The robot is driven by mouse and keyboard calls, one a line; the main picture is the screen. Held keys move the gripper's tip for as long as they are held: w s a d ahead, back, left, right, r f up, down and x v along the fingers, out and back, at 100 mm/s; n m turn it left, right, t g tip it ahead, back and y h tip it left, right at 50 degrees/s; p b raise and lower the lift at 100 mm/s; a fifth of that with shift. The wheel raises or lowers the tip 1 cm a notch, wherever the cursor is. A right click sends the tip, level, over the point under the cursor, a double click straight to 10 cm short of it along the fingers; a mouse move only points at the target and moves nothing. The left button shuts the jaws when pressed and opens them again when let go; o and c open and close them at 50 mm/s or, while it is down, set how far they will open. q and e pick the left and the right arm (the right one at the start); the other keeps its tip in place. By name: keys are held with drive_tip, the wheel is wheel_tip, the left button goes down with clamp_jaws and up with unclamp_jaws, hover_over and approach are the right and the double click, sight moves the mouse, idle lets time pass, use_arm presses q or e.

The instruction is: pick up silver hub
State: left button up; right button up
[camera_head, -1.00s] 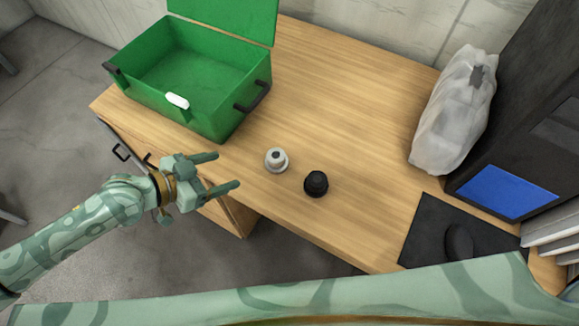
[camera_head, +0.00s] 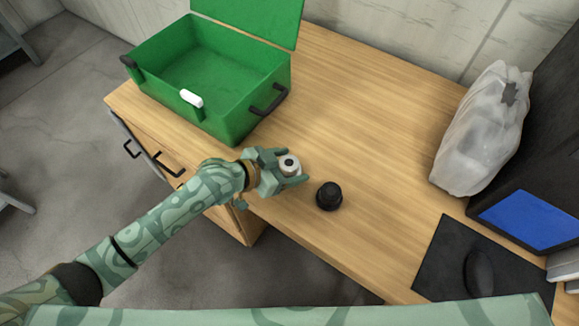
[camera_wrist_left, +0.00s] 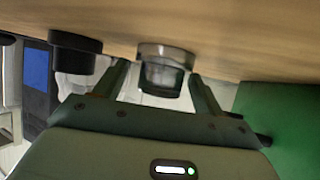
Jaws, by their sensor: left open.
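The silver hub (camera_head: 289,163) stands on the wooden desk, light grey with a dark hole in its top. My left gripper (camera_head: 293,168) is open around it in the head view, with a finger on either side. In the left wrist view the hub (camera_wrist_left: 165,72) sits between the two spread fingers of the gripper (camera_wrist_left: 163,85). I cannot tell whether a finger touches it. My right gripper does not show.
A black knob-like part (camera_head: 329,196) stands close to the right of the hub. An open green case (camera_head: 240,125) is at the back left. A plastic bag (camera_head: 482,130), a blue panel (camera_head: 530,219) and a black mat (camera_head: 440,262) lie right. The desk's middle back is clear.

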use_arm(q)
drive_tip(key=shift+w+d+f, duration=0.15)
drive_tip(key=shift+f, duration=0.05)
drive_tip(key=shift+r, duration=0.1)
drive_tip(key=c, duration=1.5)
drive_tip(key=shift+r, duration=0.1)
